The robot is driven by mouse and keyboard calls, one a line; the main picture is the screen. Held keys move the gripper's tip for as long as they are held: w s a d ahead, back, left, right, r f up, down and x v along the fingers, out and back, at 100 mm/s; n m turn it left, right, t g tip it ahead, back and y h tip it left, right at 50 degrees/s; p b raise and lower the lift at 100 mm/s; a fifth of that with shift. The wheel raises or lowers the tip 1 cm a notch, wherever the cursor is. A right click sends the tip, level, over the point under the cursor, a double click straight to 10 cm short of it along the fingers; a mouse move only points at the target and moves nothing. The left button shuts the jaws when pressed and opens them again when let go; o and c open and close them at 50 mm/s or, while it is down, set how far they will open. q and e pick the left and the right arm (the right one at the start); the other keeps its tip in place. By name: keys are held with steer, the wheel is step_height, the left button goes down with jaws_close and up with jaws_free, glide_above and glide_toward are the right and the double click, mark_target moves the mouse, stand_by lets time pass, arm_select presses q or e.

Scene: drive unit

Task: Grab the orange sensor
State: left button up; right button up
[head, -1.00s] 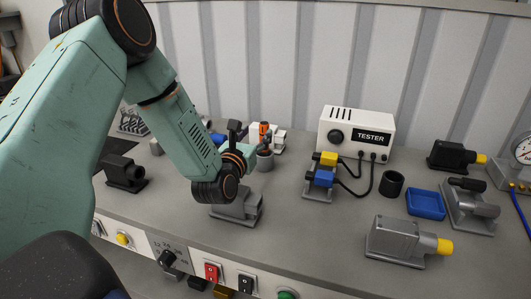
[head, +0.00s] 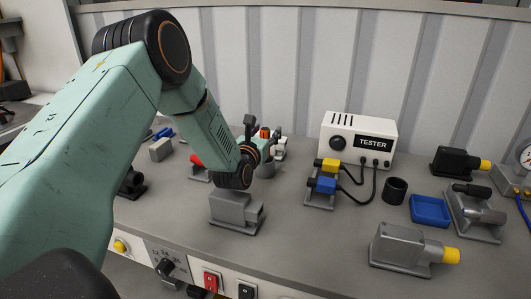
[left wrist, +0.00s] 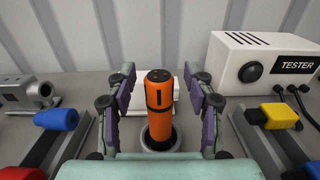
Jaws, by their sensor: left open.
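The orange sensor (left wrist: 159,105) is an upright orange cylinder with a black top and a dark band, standing in a round grey holder (left wrist: 147,143) in the left wrist view. My left gripper (left wrist: 160,98) is open, with a finger on each side of the sensor and gaps visible on both sides. In the head view the sensor (head: 264,133) shows only as a small orange patch beyond my left gripper (head: 264,142), which partly hides it. My right gripper is not in view.
The white tester box (head: 357,138) stands to the right, with yellow and blue connectors (head: 324,175) cabled to it. A grey block fixture (head: 234,211) sits in front of my left gripper. A blue tray (head: 429,210) and black cup (head: 395,190) lie further right.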

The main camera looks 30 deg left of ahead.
arm_select(q)
steer(key=shift+s+r, duration=0.2)
steer(key=shift+w+a+f, duration=0.1)
steer(key=shift+w+f, duration=0.15)
steer(key=c, duration=0.4)
steer(key=shift+s+r, duration=0.15)
steer(key=c, duration=0.5)
steer(key=shift+c, duration=0.7)
jaws_close()
